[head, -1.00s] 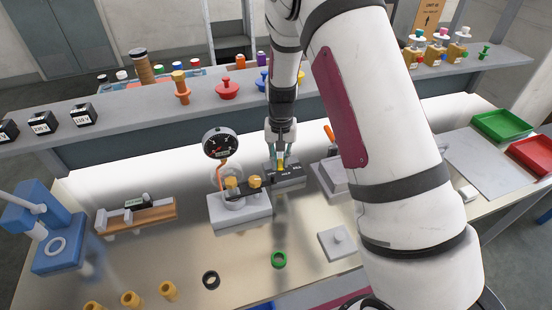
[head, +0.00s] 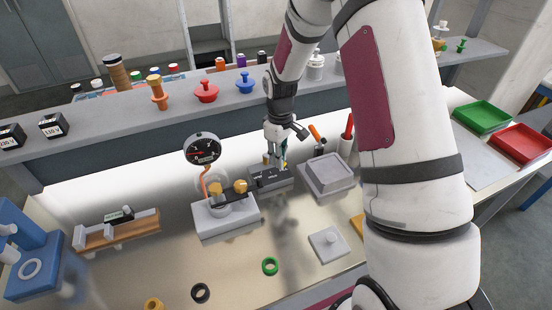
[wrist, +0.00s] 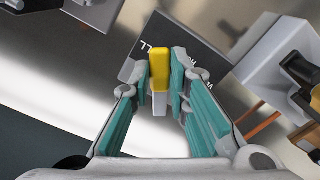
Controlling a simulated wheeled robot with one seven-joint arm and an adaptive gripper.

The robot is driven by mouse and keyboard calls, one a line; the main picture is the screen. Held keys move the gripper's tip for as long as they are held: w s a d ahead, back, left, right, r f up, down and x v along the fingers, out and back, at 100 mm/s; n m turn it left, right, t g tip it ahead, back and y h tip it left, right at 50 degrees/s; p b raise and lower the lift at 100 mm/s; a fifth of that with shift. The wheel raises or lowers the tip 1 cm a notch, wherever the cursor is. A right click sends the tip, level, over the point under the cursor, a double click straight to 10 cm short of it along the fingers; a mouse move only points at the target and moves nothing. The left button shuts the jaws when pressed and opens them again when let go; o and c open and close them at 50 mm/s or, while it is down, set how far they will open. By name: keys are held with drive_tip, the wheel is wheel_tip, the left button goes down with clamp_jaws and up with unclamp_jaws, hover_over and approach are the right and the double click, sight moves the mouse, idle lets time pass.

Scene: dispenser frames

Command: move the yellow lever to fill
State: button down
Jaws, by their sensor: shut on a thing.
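The yellow lever (wrist: 159,68) stands between my fingertips in the wrist view, with a pale stem below its yellow part. My gripper (wrist: 163,66) is shut on it, one teal-padded finger at each side. Behind the lever is the dark label plate (wrist: 205,62). Its white lettering is upside down: "ILL" reads near the lever's left, and the rest is partly covered by a finger. In the head view my gripper (head: 275,162) reaches down onto the lever's block (head: 268,180); there the lever is mostly hidden and its exact position cannot be told.
Left of the block stands a gauge (head: 203,149) on a grey base (head: 226,218) with brass fittings. A grey lidded box (head: 327,173) is close on the right. A green ring (head: 270,266) and a black ring (head: 200,293) lie in front. A shelf (head: 120,118) runs behind.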

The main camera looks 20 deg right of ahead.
drive_tip(key=shift+w+d+n, duration=0.25)
drive_tip(key=shift+d+n, duration=0.1)
drive_tip(key=shift+n, duration=0.45)
drive_tip(key=c, duration=1.5)
unclamp_jaws()
drive_tip(key=shift+r, duration=0.15)
wheel_tip(320, 180, up, 12)
drive_tip(key=shift+f, duration=0.1)
